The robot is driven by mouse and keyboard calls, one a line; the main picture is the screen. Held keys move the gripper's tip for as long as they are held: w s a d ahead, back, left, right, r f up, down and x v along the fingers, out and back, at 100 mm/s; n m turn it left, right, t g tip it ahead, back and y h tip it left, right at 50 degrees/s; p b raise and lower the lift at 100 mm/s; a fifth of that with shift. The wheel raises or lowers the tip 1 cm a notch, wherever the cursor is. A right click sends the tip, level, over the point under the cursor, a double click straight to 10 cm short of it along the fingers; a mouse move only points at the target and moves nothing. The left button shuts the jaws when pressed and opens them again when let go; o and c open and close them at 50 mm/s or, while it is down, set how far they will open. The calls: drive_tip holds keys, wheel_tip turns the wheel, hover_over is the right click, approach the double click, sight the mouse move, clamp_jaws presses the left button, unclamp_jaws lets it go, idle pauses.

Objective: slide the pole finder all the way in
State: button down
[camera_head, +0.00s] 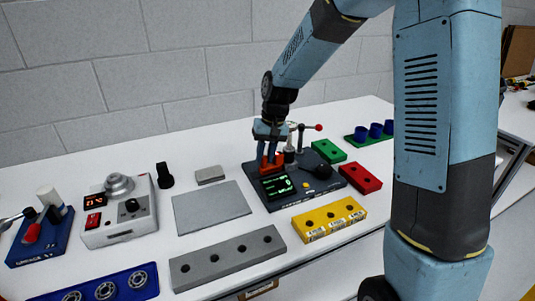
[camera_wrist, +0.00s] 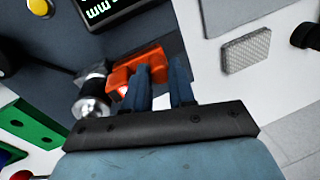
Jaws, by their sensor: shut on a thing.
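The pole finder appears to be the orange-red piece (camera_head: 267,168) at the back left of a dark grey fixture (camera_head: 285,203). It also shows in the wrist view (camera_wrist: 122,77), beside a shiny metal cylinder (camera_wrist: 92,102). My gripper (camera_head: 270,153) comes down from above and is shut on the orange piece. In the wrist view the blue fingers (camera_wrist: 163,78) are at its right part and hide some of it. How far in the piece sits cannot be told.
A green block (camera_head: 328,151), red block (camera_head: 360,178) and yellow block (camera_head: 329,218) stand close by. A bare grey mat (camera_head: 211,207) lies to the left.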

drive_tip(key=shift+d, duration=0.25)
drive_tip(key=c, duration=1.2)
unclamp_jaws()
drive_tip(key=shift+d, duration=0.1)
drive_tip(key=r, duration=0.4)
drive_tip(key=d+r, duration=0.1)
drive_tip(key=r, duration=0.4)
drive_tip(key=d+r, duration=0.1)
drive_tip(key=r, duration=0.3)
drive_tip(key=shift+w+d+r, duration=0.2)
drive_tip(key=shift+w+r, duration=0.05)
drive_tip(key=s+d+r+t, duration=0.2)
drive_tip(key=s+d, duration=0.3)
drive_tip(key=s, duration=0.3)
drive_tip(key=s+d+r+m+t+h, duration=0.1)
drive_tip(key=s+d+r+t, duration=0.1)
drive_tip(key=s+d, duration=0.4)
drive_tip(key=s+d+r+t+h, duration=0.1)
drive_tip(key=s+d, duration=0.4)
drive_tip(key=s, duration=0.7)
drive_tip(key=shift+d+r+m+t, duration=0.4)
drive_tip(key=shift+r+t, duration=0.1)
drive_tip(key=shift+r, duration=0.1)
